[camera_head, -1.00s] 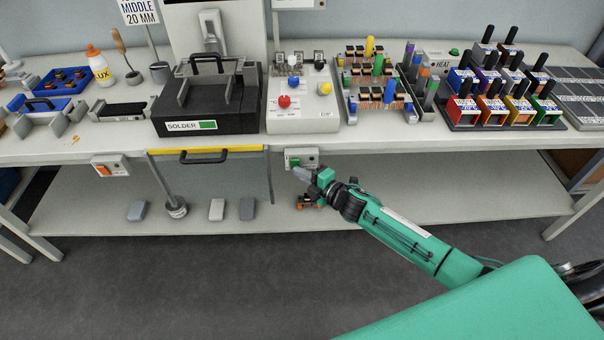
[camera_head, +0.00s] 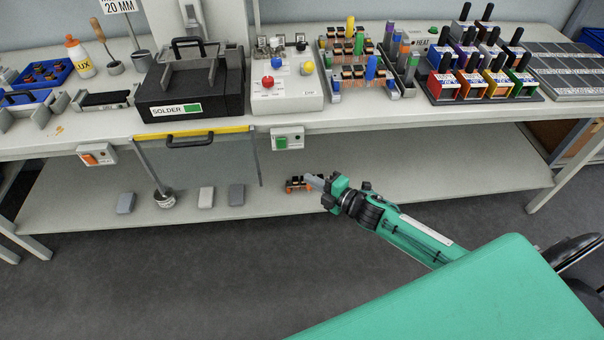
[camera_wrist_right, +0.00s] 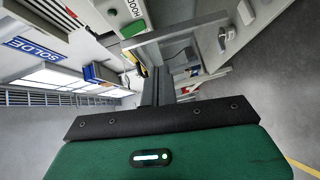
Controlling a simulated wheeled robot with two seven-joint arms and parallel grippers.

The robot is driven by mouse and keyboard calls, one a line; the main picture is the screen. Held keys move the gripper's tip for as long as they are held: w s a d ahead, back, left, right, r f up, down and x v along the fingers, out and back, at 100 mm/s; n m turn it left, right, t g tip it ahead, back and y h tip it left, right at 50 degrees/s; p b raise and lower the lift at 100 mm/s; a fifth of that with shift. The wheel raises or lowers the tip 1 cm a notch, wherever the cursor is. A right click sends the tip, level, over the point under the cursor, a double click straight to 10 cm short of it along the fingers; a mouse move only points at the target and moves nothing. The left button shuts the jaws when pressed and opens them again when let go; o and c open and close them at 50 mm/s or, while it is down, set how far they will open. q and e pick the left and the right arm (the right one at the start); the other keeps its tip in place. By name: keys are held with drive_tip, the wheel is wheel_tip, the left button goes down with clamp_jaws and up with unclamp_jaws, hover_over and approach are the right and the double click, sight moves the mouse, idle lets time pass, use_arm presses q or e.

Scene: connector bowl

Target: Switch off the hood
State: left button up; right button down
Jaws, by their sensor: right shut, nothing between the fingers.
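The hood switch box (camera_head: 288,138) is a small white box under the front edge of the bench, with a green rocker (camera_head: 282,143) on its face. In the right wrist view, the white box marked HOOD (camera_wrist_right: 113,12) shows at the top, with its green rocker (camera_wrist_right: 132,28). My right gripper (camera_head: 310,181) is shut and empty. It is below and a little right of the switch box in the head view, apart from it. The gripper's dark fingers also show in the wrist view (camera_wrist_right: 158,82). My left gripper is not in view.
Another switch box (camera_head: 97,155) with an orange rocker hangs farther left. An orange and black part (camera_head: 295,184) is on the lower shelf, close behind my gripper. The floor in front is clear.

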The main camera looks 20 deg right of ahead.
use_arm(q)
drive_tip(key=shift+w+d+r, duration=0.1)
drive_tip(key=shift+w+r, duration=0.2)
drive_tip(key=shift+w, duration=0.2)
use_arm(e)
drive_tip(key=shift+s+d+f, duration=0.1)
drive_tip(key=shift+s+d, duration=0.3)
drive_tip(key=shift+s, duration=0.25)
